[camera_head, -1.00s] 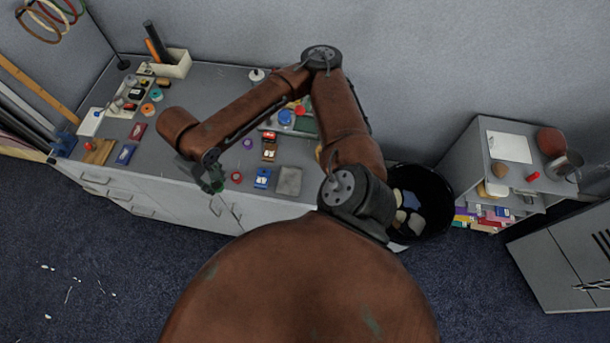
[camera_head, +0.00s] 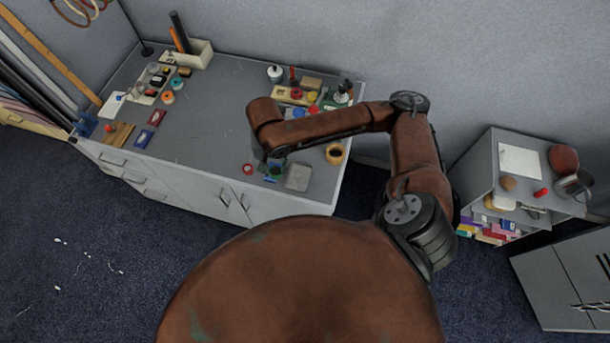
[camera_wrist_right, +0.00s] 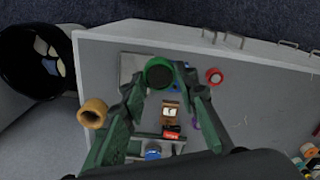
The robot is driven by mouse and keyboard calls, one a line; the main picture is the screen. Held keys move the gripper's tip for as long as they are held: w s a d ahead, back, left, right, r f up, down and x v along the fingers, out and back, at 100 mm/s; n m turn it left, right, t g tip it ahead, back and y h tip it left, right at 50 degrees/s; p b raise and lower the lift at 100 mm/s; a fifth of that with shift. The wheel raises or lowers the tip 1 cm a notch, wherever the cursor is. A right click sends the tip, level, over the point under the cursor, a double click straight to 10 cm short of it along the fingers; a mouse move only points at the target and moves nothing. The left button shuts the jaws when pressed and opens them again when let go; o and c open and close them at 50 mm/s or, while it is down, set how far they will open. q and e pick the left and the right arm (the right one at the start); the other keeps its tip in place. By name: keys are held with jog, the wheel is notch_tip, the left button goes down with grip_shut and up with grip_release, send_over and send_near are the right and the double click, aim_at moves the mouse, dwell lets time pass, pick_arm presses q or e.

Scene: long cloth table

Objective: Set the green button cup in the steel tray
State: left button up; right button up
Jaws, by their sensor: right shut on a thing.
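The green button cup (camera_wrist_right: 158,73) is a small round cup held between the fingertips of my right gripper (camera_wrist_right: 160,80) in the right wrist view. In the head view the right gripper (camera_head: 275,165) is over the front right part of the table, with a little of the green showing and the rest hidden by my arm. A flat grey square, which looks like the steel tray (camera_head: 298,178), lies just to its right near the table's front edge. It also shows in the wrist view (camera_wrist_right: 130,64), beside the cup. My left gripper is out of view.
A red ring (camera_head: 248,169) lies just left of the gripper, and a tan ring (camera_head: 335,153) stands right of the grey square. A holder with red and yellow pieces (camera_head: 294,95) is at the back. The table's middle (camera_head: 205,125) is clear.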

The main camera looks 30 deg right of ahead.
jog(key=s+a+f+m+p, duration=0.1)
jog(key=a+f+m+p, duration=0.15)
jog(key=a+m, duration=0.2)
jog(key=m, duration=0.3)
send_over(299, 177)
jog(key=shift+n, duration=0.25)
jog(key=f, duration=1)
jog(key=shift+s+a, duration=0.1)
jog(key=shift+a, duration=0.25)
jog(key=shift+d+f, duration=0.3)
jog(key=shift+f, duration=0.05)
jog(key=f, duration=0.3)
jog(key=shift+d+f+b, duration=0.2)
jog(key=shift+f+b, duration=0.1)
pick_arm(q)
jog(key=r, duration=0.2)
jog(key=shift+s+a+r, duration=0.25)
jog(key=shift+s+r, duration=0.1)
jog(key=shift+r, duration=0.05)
